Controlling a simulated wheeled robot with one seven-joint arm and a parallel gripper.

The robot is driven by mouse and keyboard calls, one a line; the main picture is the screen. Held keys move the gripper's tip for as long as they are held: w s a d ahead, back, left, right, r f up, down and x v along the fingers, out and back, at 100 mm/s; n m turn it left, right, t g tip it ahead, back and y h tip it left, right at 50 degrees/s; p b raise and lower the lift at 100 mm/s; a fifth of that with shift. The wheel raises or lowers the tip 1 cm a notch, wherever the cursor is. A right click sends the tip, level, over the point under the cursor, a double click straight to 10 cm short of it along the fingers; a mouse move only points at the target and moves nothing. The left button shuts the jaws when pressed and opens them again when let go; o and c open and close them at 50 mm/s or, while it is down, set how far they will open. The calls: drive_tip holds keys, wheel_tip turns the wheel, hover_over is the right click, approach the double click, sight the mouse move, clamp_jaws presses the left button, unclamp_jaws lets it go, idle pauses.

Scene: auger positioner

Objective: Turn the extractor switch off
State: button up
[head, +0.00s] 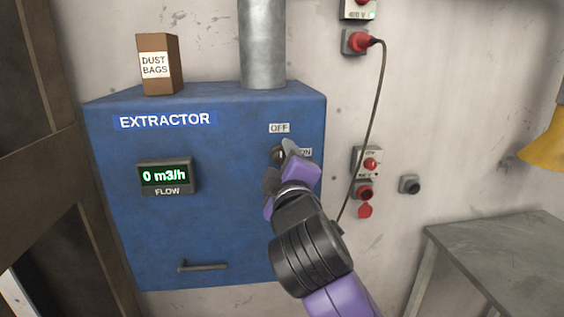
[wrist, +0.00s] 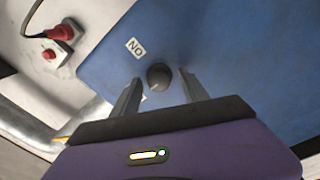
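The blue extractor box (head: 220,235) hangs on the wall in the head view, with a flow display (head: 165,176) reading 0 m3/h. Its OFF label (head: 279,128) is clear; the ON label is partly covered by my gripper (head: 279,160), which also mostly hides the switch. In the wrist view the round dark switch knob (wrist: 158,77) shows whole, with a light mark at its lower left, towards a mostly hidden white label (wrist: 145,98). The ON label (wrist: 135,47) appears upside down at its upper left. My gripper (wrist: 160,75) is open, its fingers apart on either side of the knob.
A dust bags box (head: 160,66) and a metal duct (head: 263,45) stand on top of the extractor. Red plugs and sockets (head: 365,190) with a hanging cable (head: 374,115) are on the wall to the right. A grey table (head: 500,262) is at lower right.

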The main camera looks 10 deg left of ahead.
drive_tip(key=b+v, duration=0.2)
drive_tip(key=v, duration=0.5)
drive_tip(key=shift+s, duration=0.4)
drive_tip(key=shift+d, duration=0.1)
